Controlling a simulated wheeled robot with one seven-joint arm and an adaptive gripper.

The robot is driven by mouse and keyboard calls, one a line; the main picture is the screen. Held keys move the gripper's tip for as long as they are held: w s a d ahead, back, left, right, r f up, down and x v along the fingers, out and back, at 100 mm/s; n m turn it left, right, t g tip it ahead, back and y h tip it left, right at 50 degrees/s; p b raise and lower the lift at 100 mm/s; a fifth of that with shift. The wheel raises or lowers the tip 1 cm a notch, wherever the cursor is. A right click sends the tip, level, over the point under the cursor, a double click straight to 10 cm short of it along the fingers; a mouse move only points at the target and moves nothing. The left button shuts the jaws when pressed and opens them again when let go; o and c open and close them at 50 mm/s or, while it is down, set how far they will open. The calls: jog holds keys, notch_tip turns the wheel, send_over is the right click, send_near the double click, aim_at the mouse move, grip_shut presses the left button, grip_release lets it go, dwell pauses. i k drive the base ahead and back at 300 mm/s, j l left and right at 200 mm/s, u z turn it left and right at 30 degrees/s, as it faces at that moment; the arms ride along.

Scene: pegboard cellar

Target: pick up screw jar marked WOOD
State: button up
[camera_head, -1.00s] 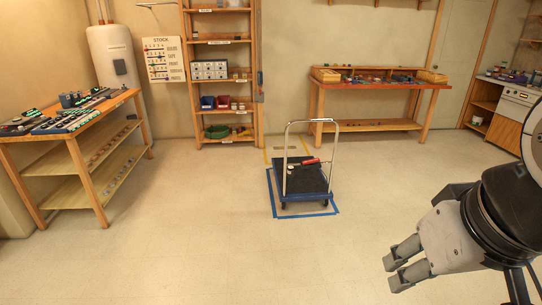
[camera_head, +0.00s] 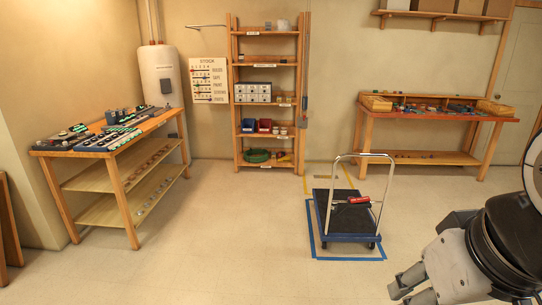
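No jar with a readable WOOD mark shows. Small pale jar-like items (camera_head: 280,131) stand on a lower shelf of the wooden rack (camera_head: 233,110) at the back wall, right of the blue and red bins; their labels are too small to read. My gripper (camera_head: 407,289) is at the lower right, in the air and far from the rack. Its two grey fingers are apart with a gap between them, and nothing shows between them. The lower finger is partly cut by the picture edge.
A wooden table (camera_head: 116,190) with dark trays stands at the left. A blue platform trolley (camera_head: 347,238) stands inside blue floor tape at centre right. A workbench (camera_head: 440,113) is at the back right. The floor at centre left is clear.

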aim_at(334, 206)
jog(key=i, duration=1.95)
jog(key=i+z, duration=0.1)
jog(key=i, duration=0.7)
jog(key=i+j+z, duration=0.15)
jog(key=i, duration=0.7)
